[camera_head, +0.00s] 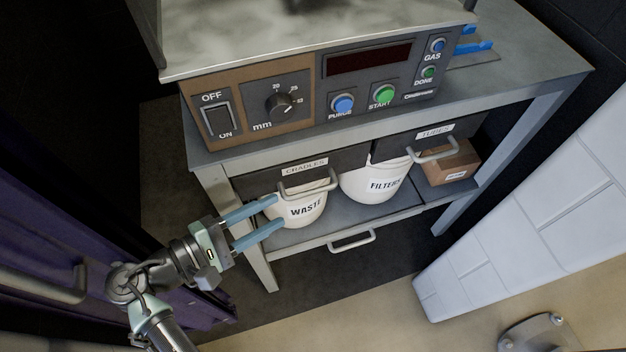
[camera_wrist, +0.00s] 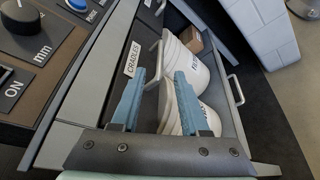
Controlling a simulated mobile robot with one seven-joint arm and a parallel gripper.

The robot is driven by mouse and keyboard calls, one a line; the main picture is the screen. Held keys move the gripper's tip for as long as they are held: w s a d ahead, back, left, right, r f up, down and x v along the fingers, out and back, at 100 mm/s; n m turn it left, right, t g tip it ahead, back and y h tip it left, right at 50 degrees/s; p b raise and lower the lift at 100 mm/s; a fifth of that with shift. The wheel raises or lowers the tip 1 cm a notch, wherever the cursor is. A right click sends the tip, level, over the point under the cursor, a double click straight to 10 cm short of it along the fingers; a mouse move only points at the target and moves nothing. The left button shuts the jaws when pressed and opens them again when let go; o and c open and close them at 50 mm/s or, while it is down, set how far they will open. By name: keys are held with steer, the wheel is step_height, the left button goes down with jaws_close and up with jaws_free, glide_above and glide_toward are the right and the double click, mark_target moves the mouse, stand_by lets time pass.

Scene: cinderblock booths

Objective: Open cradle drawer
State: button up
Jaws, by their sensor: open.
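The cradle drawer (camera_head: 257,184) is a dark front under the tabletop with a white CRADLES label and a grey bar handle (camera_head: 309,187). It looks shut. In the wrist view, the drawer front (camera_wrist: 98,88) runs diagonally, and its handle (camera_wrist: 152,62) shows just beyond the fingertips. My gripper (camera_head: 279,211) is open, with two blue fingers pointing at the handle's left side from the front left. It also shows in the wrist view (camera_wrist: 160,74), with nothing held. The fingers appear apart from the handle; exact clearance is hard to tell.
The TUBES drawer (camera_head: 399,143) is to the right, above a cardboard box (camera_head: 452,167). A lower handle (camera_head: 351,240) juts out.

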mark_target(307, 195)
steer(key=x, duration=1)
steer(key=shift+d, duration=0.15)
jaws_close()
stand_by(1.0)
